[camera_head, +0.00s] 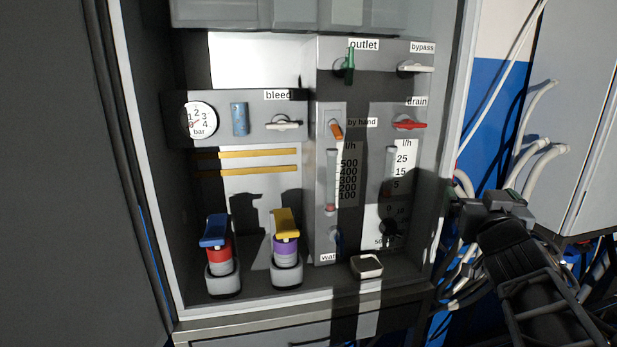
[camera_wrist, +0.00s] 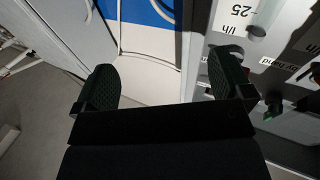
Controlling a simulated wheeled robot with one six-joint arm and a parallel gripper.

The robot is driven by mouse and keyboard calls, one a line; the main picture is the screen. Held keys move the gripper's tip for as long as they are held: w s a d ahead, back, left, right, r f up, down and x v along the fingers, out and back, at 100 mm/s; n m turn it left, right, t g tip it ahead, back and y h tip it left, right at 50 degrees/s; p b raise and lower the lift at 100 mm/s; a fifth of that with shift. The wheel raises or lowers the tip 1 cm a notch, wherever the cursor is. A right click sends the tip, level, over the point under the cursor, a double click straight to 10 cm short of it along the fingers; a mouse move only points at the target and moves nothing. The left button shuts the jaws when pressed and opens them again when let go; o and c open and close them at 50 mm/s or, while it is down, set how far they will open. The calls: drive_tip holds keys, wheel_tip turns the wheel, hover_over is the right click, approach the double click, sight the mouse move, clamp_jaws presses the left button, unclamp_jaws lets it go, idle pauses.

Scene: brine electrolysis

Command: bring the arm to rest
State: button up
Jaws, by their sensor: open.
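My gripper (camera_wrist: 168,88) is open in the wrist view, with its two dark ribbed fingers wide apart and nothing between them. In the head view my gripper (camera_head: 490,203) is at the right, just outside the cabinet's right edge. It touches nothing that I can make out. The cabinet (camera_head: 122,120) stands open in front of me. Its panel carries a green outlet handle (camera_head: 348,66), a white bypass handle (camera_head: 413,68), a red drain handle (camera_head: 409,124), an orange by-hand lever (camera_head: 336,131) and a white bleed handle (camera_head: 284,124).
A small square dish (camera_head: 366,266) lies at the front. White hoses (camera_head: 535,160) hang beside my arm at the right.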

drive_tip(key=s+a+f+m+g, duration=0.1)
drive_tip(key=s+f+g, duration=0.3)
drive_tip(key=f+g, duration=0.85)
drive_tip(key=s+a+f+n+g+y, duration=0.1)
drive_tip(key=s+a+f+y, duration=0.1)
drive_tip(key=s+a+f, duration=0.2)
drive_tip(key=s+a+f+n+y, duration=0.2)
drive_tip(key=s+a+f+y, duration=0.1)
drive_tip(key=a+f, duration=0.6)
drive_tip(key=shift+s+a+f+g, duration=0.15)
drive_tip(key=shift+s+a+g, duration=0.2)
drive_tip(key=shift+s+a, duration=0.5)
drive_tip(key=shift+w, duration=0.1)
